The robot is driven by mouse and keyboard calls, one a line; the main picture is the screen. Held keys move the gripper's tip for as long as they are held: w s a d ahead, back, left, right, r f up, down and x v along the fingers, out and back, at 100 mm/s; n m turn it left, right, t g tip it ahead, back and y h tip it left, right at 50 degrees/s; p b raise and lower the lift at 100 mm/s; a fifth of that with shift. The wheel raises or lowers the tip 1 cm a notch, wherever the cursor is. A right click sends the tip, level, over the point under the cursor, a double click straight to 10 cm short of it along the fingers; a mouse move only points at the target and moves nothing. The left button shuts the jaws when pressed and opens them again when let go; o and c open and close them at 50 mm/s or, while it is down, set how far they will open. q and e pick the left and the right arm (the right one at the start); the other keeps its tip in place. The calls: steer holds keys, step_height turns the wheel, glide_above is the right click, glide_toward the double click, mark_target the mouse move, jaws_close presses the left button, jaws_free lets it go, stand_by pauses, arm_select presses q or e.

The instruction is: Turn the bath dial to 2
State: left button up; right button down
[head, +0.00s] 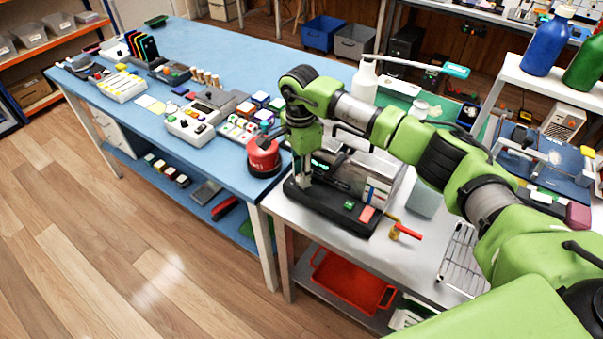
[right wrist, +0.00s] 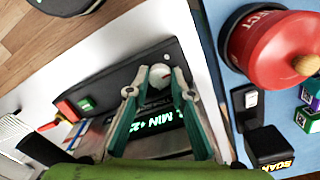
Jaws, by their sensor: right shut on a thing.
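The bath is a metal tank with a black front panel (head: 330,205) on the grey metal table. Its pale round dial (right wrist: 160,76) shows between my right fingertips in the right wrist view. My right gripper (right wrist: 157,84), also in the head view (head: 304,182), points down at the panel and is shut on the dial. A lit green display (right wrist: 152,128) beside the dial shows "MIN" and other characters partly covered by my fingers. The dial's exact setting cannot be read. My left gripper is not in view.
A red round container (head: 263,158) stands close left of the bath on the blue table. A green button (head: 349,205) and a red button (head: 367,214) sit on the panel's right end. A red-handled valve (head: 406,233) sticks out at right. A red tray (head: 345,282) lies below.

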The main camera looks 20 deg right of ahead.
steer(key=c, duration=1.8)
jaws_free()
steer(key=shift+r, duration=0.1)
steer(key=r, duration=1.1)
steer(key=shift+w+r, duration=0.2)
steer(key=shift+r, duration=0.2)
